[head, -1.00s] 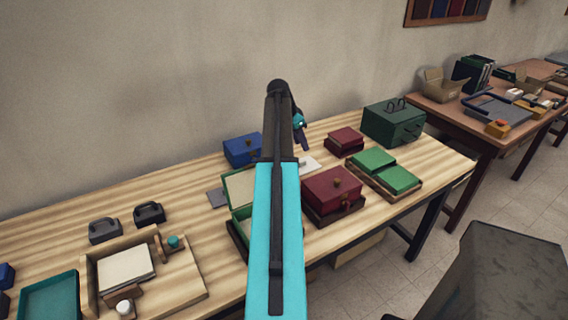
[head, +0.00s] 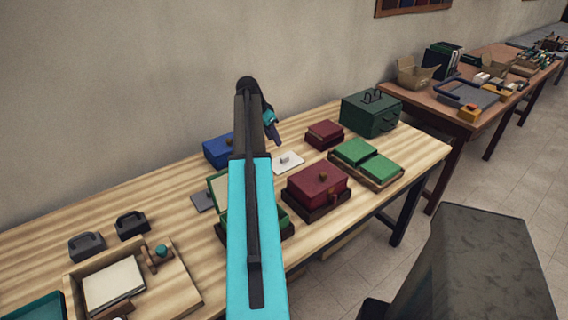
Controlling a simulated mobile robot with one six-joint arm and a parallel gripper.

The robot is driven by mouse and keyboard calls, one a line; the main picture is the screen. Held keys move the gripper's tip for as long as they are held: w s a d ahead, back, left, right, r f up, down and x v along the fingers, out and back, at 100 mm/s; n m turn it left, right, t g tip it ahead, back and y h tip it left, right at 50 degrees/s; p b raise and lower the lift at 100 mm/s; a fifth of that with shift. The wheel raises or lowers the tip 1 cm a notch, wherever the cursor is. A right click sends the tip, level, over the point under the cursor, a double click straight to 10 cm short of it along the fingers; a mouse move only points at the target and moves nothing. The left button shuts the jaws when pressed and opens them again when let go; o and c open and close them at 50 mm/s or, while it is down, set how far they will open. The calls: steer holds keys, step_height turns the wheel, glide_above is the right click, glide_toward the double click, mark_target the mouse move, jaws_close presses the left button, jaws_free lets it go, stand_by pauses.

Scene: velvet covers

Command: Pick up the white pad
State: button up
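A small white flat pad (head: 287,163) with a light knob-like piece on it lies on the striped wooden table, behind the dark red box. A larger cream-white pad or stack of sheets (head: 113,286) lies in a wooden tray (head: 183,291) at the lower left. My gripper (head: 275,138) is at the far end of my turquoise and black arm. In the picture it appears just above and left of the small white pad, apart from it. It is small and seen edge-on, so its opening does not show.
A dark red box (head: 317,187), green pads on a wooden tray (head: 366,164), a smaller red box (head: 324,135) and a dark green case (head: 371,113) stand to the right. A blue box (head: 218,150) is partly behind my arm. Dark-handled blocks (head: 132,224) stand left. Bare table lies between them.

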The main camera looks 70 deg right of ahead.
steer(key=p, duration=0.2)
glide_above(284, 157)
steer(key=w+a, duration=0.2)
steer(key=shift+s+a+f, duration=0.1)
steer(key=shift+s+f, duration=0.05)
steer(key=shift+f, duration=1.55)
steer(key=shift+s+f, duration=0.1)
steer(key=shift+f, duration=1.6)
steer(key=shift+p+x, duration=0.5)
steer(key=shift+x, duration=0.4)
steer(key=shift+p+x, duration=0.6)
steer(key=shift+x, duration=1.05)
jaws_close()
